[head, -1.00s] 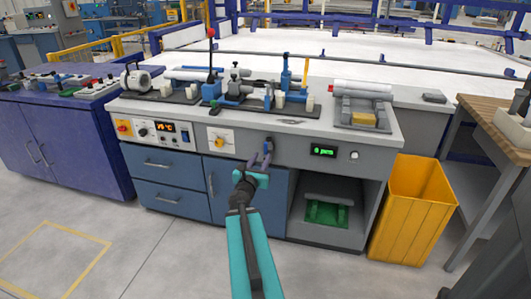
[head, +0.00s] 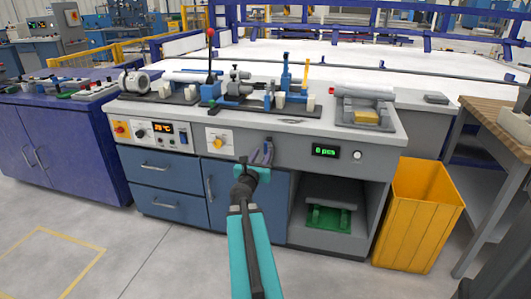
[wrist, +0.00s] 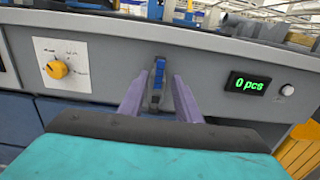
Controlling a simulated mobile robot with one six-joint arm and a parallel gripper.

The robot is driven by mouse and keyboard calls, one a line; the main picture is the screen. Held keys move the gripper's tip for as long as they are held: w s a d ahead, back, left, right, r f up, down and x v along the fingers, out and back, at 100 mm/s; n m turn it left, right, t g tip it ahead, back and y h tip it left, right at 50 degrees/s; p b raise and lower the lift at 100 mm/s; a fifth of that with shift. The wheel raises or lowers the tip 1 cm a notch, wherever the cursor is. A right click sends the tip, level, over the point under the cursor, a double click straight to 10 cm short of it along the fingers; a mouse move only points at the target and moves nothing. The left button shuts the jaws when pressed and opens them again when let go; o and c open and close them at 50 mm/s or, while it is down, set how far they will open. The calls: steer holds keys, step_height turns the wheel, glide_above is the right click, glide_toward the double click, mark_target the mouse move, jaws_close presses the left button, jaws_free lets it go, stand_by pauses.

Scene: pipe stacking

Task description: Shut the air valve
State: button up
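A small valve with an upright blue lever (wrist: 158,72) is mounted on the grey front panel of the bench; I take it to be the air valve. In the wrist view it is straight ahead, between my two purple fingers. My gripper (wrist: 158,97) is open, with one finger on each side of the lever and a visible gap to both. How far the fingertips reach past the lever is hard to tell. In the head view my gripper (head: 262,155) is in front of the panel and largely hides the valve.
A yellow knob (wrist: 57,69) on a white plate is left of the valve. A green "0 pcs" display (wrist: 249,84) and a round button (wrist: 287,90) are to the right. Clamps and pipes stand on the benchtop (head: 270,120). A yellow bin (head: 418,215) stands at the right.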

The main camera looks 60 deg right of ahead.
mark_target(265, 148)
steer(key=shift+w+d+f+b, duration=0.1)
steer(key=shift+d+f+b, duration=0.05)
steer(key=shift+d+b, duration=0.3)
steer(key=shift+w+d, duration=0.15)
steer(key=shift+d, duration=0.25)
steer(key=shift+r+x, duration=0.2)
steer(key=shift+x, duration=2.05)
jaws_close()
steer(key=shift+a+f, duration=0.1)
